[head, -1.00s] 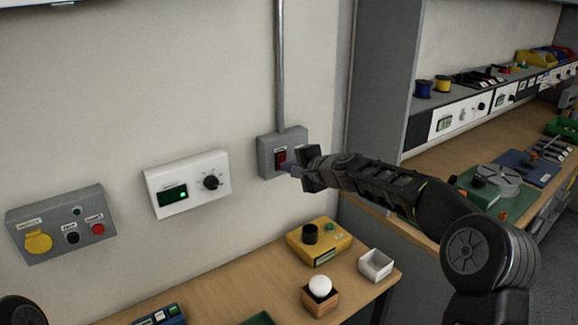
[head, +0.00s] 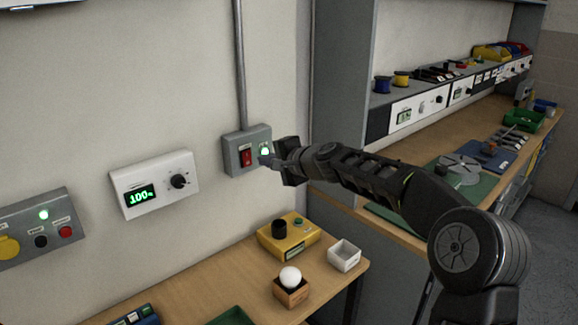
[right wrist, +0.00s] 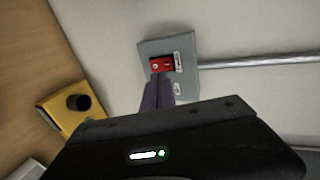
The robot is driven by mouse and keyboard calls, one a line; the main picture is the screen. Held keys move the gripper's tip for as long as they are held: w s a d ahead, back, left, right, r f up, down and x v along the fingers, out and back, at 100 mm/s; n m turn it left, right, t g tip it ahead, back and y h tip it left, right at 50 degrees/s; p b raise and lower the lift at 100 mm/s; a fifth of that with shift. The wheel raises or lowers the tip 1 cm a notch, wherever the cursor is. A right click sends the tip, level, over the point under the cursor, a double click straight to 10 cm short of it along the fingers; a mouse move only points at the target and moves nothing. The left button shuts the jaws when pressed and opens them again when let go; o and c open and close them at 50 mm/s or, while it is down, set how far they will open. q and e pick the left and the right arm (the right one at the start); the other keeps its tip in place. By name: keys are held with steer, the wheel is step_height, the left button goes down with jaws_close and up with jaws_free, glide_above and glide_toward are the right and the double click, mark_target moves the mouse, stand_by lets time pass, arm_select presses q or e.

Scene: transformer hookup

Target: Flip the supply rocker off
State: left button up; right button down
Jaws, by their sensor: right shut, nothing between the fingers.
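The red supply rocker (head: 245,157) sits on a grey box (head: 233,143) on the wall, below a vertical conduit. My left gripper is not in view.
A white panel (head: 120,180) has a knob and a lit green display that seems to read 100. A grey panel (head: 60,212) at left has a lit green lamp.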

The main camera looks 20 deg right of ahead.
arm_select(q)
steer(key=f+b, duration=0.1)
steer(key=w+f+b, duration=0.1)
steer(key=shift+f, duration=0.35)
arm_select(e)
steer(key=v, duration=0.7)
steer(key=shift+d+r, duration=0.15)
steer(key=shift+r, duration=0.05)
steer(key=shift+s, duration=0.15)
